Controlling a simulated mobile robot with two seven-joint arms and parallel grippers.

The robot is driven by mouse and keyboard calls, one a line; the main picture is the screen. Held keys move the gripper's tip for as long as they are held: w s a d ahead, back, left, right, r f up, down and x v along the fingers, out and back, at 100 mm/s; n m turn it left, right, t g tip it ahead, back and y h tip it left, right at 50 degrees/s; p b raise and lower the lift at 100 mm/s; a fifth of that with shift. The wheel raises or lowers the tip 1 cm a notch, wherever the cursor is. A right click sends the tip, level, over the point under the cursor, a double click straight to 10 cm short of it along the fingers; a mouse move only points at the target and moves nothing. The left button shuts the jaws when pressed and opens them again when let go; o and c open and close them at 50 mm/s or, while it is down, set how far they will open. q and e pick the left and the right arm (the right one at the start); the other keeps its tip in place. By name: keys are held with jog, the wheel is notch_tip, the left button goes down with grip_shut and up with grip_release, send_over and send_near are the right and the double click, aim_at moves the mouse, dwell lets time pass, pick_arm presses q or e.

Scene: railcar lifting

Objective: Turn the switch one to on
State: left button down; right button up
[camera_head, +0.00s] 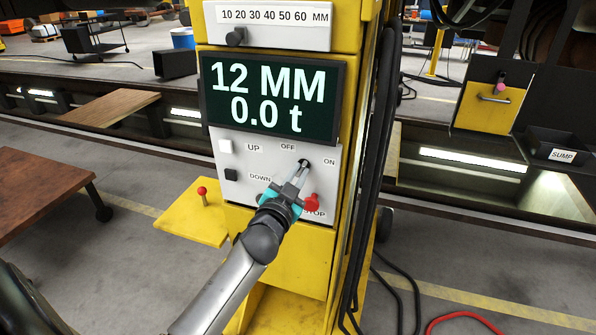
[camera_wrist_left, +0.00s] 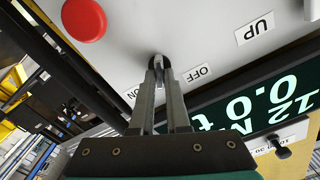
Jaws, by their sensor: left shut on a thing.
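The dark rotary switch (camera_head: 305,163) sits on the white control panel (camera_head: 228,190) of the yellow column, between the OFF label (camera_head: 288,147) and the ON label (camera_head: 329,161). My left gripper (camera_head: 302,172) reaches it from below and is shut on its knob. In the left wrist view the two fingers (camera_wrist_left: 160,76) close around the switch (camera_wrist_left: 158,61), with OFF on one side and ON partly behind a finger. The fingers cover most of the knob, so I cannot tell which label it points to. My right gripper is not in view.
A red stop button (camera_head: 312,202) is just below right of the switch, close to my gripper. UP and DOWN buttons are on the left. The display (camera_head: 272,95) reads 12 MM and 0.0 t. Black cables (camera_head: 372,170) hang along the column's right side.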

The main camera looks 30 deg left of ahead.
pick_arm(q)
jog(key=m, duration=0.3)
jog(key=shift+m+p, duration=0.3)
jog(key=shift+f+m, duration=0.15)
jog(key=shift+m, duration=1.35)
jog(key=c, duration=0.9)
grip_release()
